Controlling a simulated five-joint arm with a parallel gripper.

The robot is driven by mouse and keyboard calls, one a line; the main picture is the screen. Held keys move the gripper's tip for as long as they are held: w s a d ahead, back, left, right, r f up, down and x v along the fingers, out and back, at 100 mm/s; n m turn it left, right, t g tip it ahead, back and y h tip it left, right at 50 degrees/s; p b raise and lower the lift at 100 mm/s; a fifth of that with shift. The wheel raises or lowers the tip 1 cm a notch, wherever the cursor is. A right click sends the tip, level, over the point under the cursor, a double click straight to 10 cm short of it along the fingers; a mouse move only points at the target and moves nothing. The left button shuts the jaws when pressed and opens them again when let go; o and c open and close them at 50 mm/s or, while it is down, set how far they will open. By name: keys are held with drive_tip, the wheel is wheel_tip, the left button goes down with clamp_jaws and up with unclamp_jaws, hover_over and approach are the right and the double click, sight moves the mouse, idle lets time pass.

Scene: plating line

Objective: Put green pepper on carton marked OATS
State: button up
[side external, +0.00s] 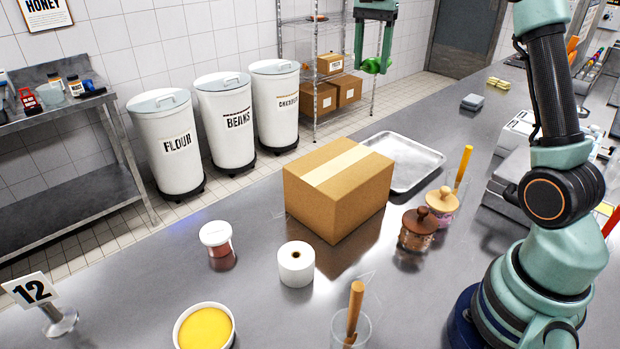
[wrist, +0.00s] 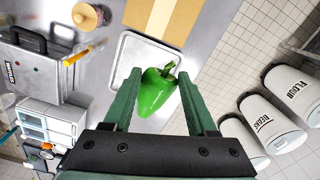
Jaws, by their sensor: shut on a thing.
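The green pepper (side external: 374,65) is held in the air between the fingers of my gripper (side external: 383,58), at the upper middle of the side view. In the wrist view the glossy pepper (wrist: 155,92) lies between the two dark green fingers of my gripper (wrist: 158,80). A brown carton (side external: 318,198) with pale tape stands on the steel counter, well apart from the pepper. Part of this carton (wrist: 135,14) shows at the top of the wrist view. No OATS marking is readable on any carton; the faces turned away are hidden.
A bare metal tray (side external: 425,158) lies behind the carton. Two lidded jars (side external: 417,240), a white roll (side external: 296,268) and a red-filled tub (side external: 219,245) stand around it. Smaller cartons (side external: 347,92) sit on a wire rack beyond the bins (side external: 225,115).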

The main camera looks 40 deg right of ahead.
wheel_tip(320, 180, up, 3)
hover_over(331, 169)
wheel_tip(331, 169, down, 20)
drive_tip(key=shift+r, duration=0.1)
idle(0.4)
drive_tip(key=o, duration=1.3)
drive_tip(key=shift+o, duration=0.2)
